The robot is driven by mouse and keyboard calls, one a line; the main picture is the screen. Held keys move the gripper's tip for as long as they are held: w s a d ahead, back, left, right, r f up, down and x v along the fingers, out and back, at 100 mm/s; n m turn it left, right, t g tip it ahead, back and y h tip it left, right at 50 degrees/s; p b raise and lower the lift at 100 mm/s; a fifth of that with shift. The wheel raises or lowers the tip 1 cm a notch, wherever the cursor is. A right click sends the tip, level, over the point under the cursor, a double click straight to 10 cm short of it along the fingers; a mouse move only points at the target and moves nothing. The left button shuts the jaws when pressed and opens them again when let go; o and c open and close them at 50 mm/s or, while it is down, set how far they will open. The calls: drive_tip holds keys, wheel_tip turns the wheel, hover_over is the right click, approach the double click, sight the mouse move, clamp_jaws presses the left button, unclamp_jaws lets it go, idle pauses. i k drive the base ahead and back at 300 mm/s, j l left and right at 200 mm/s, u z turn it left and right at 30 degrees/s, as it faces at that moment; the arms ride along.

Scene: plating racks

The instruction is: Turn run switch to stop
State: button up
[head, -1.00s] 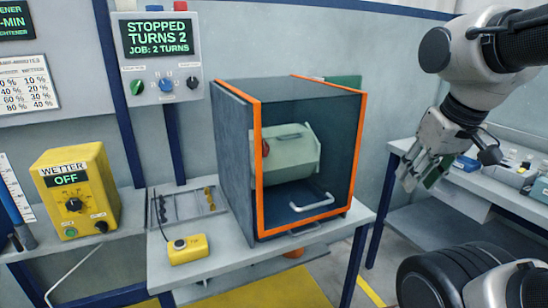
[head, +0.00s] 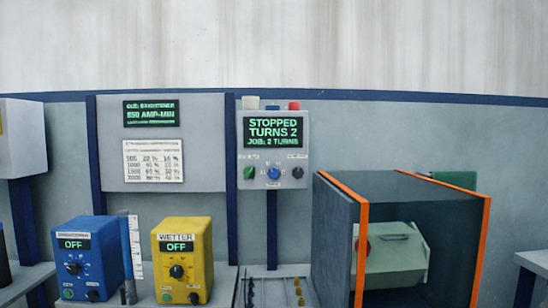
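A grey control panel (head: 298,160) hangs on a post at the back wall. Its screen (head: 272,131) reads STOPPED, TURNS 2, JOB: 2 TURNS. Below the screen are a green knob or button (head: 249,172), a blue knob (head: 273,173) with a white mark, and a black knob (head: 297,172). Their labels are too small to read, so I cannot tell for sure which is the run switch. My gripper is out of the picture now.
An orange-edged box (head: 335,240) with a pale green drum (head: 398,258) stands right of the panel. A yellow WETTER unit (head: 196,265) and a blue unit (head: 100,240), both reading OFF, stand left. A rack (head: 262,285) lies below the panel.

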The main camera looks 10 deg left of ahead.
sight(249, 172)
drive_tip(key=j+u, duration=0.15)
drive_tip(key=j, duration=0.3)
drive_tip(key=i+j+u, duration=0.15)
drive_tip(key=j, duration=0.25)
drive_tip(key=i+j+u, duration=0.15)
drive_tip(key=j, duration=0.25)
